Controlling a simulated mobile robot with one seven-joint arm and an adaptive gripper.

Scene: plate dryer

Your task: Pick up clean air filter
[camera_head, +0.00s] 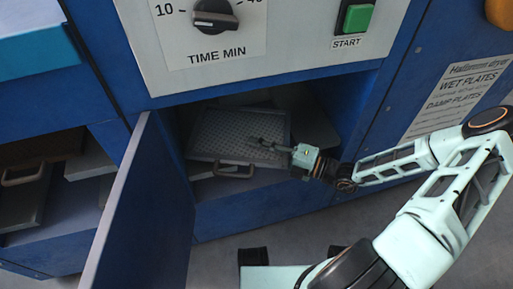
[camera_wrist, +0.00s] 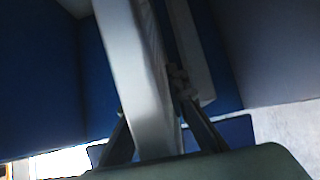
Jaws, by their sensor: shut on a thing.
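A light grey air filter (camera_head: 218,134) with a perforated face and a front handle is at the open compartment below the control panel, lying tilted in the picture. My gripper (camera_head: 268,144) reaches in from the right and is at the filter's right side. In the wrist view a pale, thick panel edge (camera_wrist: 138,65) runs between the two fingers of my gripper (camera_wrist: 155,125), and they are shut on it. The fingertips partly cover the filter's right part in the head view. The back of the compartment is dark.
An open blue door (camera_head: 140,210) stands left of the compartment. Further left, a shelf holds a brownish filter-like panel with a handle (camera_head: 25,178) and grey pieces (camera_head: 90,160). The control panel (camera_head: 200,60) overhangs above.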

